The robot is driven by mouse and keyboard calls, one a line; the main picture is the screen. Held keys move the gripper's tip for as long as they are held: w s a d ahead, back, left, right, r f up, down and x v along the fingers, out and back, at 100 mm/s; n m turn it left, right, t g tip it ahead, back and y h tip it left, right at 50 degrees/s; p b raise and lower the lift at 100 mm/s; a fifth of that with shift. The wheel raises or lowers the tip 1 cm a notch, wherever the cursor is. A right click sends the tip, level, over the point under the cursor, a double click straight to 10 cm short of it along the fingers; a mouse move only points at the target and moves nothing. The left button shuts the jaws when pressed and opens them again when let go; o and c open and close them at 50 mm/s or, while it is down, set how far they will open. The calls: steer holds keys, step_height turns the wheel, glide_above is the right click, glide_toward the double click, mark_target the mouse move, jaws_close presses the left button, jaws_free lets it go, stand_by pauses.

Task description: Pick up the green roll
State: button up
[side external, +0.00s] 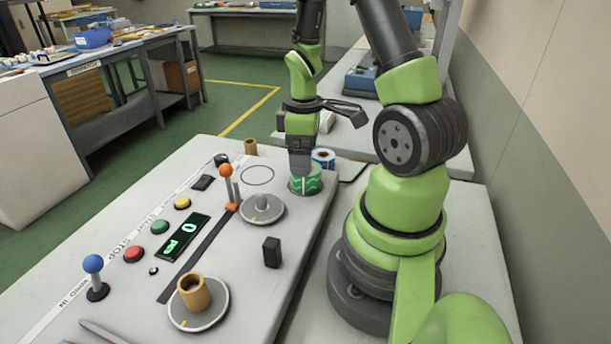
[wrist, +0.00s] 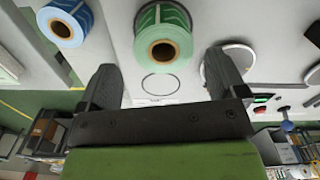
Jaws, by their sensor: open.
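The green roll (side external: 313,183) stands on the far right corner of the grey console in the side view, with the lower end of my gripper (side external: 301,168) directly over it and hiding part of its top. In the wrist view the green roll (wrist: 153,55) shows its end face with a brown core, centred between and just past the tips of my open gripper (wrist: 160,70). Nothing is between the fingers' inner faces. I cannot tell whether the tips reach down beside the roll.
A blue roll (side external: 323,158) stands just behind the green one and also shows in the wrist view (wrist: 52,27). The console (side external: 225,300) carries an orange-knobbed lever (side external: 226,172), a spindle disc (side external: 262,209), a brown core (side external: 194,292) on another disc and a black block (side external: 272,252).

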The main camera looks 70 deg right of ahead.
steer(key=shift+s+a+f, duration=0.1)
steer(key=shift+f, duration=1.2)
steer(key=shift+s+a+f, duration=0.1)
steer(key=shift+f, duration=1.2)
steer(key=c, duration=1)
steer(key=shift+c, duration=0.2)
steer(key=shift+r, duration=0.1)
step_height(320, 180, up, 10)
